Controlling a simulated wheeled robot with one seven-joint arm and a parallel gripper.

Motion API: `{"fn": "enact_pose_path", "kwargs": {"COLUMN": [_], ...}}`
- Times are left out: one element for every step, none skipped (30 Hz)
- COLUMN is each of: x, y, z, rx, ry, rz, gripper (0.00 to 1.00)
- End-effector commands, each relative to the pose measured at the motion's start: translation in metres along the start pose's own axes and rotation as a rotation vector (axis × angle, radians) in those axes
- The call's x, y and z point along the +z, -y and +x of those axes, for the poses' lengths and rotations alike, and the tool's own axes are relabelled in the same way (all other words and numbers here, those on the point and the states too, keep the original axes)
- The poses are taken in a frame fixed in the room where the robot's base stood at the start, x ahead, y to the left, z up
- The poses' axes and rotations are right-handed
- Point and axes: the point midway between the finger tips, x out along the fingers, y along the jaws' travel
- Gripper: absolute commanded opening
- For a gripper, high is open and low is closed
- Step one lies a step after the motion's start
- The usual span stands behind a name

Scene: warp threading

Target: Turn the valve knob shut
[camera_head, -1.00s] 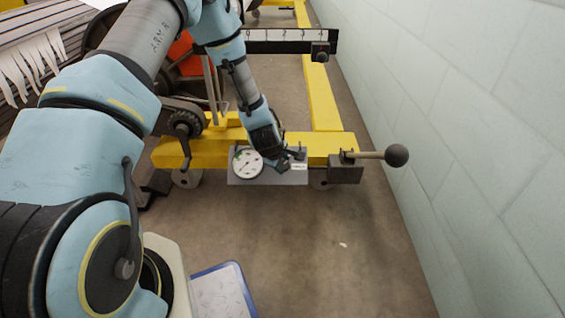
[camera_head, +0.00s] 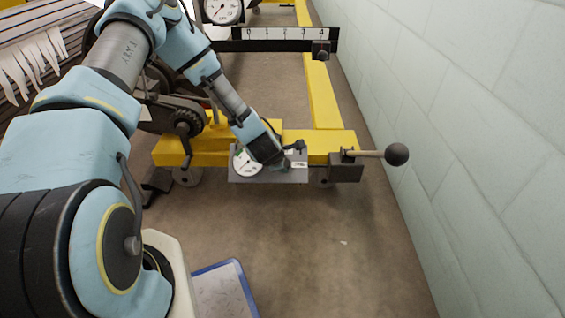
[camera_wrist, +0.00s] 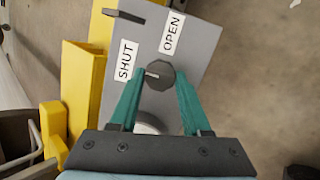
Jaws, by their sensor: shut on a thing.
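The valve knob (camera_wrist: 161,72) is a dark, faceted round knob on a grey panel (camera_wrist: 200,60) in the wrist view. A short white mark on the knob points left, toward the lower part of the white SHUT label (camera_wrist: 124,60). The white OPEN label (camera_wrist: 172,33) lies above the knob. My gripper (camera_wrist: 160,78) has its teal fingers on either side of the knob and is shut on it. In the head view my gripper (camera_head: 280,163) is at the panel (camera_head: 240,179) and hides the knob.
A yellow frame (camera_head: 330,143) stands behind, with a ball-ended lever (camera_head: 396,154) at right. A pale block wall (camera_head: 480,130) bounds the right; the floor in front is mostly clear.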

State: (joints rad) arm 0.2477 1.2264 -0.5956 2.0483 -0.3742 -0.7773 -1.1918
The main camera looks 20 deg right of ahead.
Motion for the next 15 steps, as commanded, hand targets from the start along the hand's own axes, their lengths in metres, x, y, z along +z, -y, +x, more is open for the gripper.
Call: {"fn": "enact_pose_path", "kwargs": {"x": [-0.0003, -0.0003, -0.0004, -0.0004, -0.0004, -0.0004, -0.0004, -0.0004, -0.0004, -0.0004, -0.0004, -0.0004, -0.0004, -0.0004, -0.0004], "y": [0.0004, 0.0004, 0.0003, 0.0003, 0.0002, 0.0002, 0.0002, 0.0002, 0.0003, 0.0002, 0.0003, 0.0003, 0.0003, 0.0003, 0.0003], "z": [0.0002, 0.0002, 0.0002, 0.0002, 0.0002, 0.0002, 0.0002, 0.0002, 0.0002, 0.0002, 0.0002, 0.0002, 0.0003, 0.0003, 0.0003], "rx": [0.000, 0.001, 0.002, 0.002, 0.002, 0.003, 0.003, 0.003, 0.003, 0.002, 0.002, 0.002, 0.002, 0.002, 0.002], "ry": [0.000, 0.000, 0.000, 0.000, 0.000, 0.000, 0.000, 0.000, -0.001, -0.001, -0.001, -0.001, -0.001, -0.001, -0.001], "rz": [-0.006, -0.008, -0.011, -0.012, -0.013, -0.013, -0.013, -0.013, -0.013, -0.013, -0.013, -0.013, -0.013, -0.013, -0.013], "gripper": [0.00, 0.00, 0.00, 0.00, 0.00, 0.00, 0.00, 0.00, 0.00, 0.00, 0.00, 0.00, 0.00, 0.00, 0.52]}}
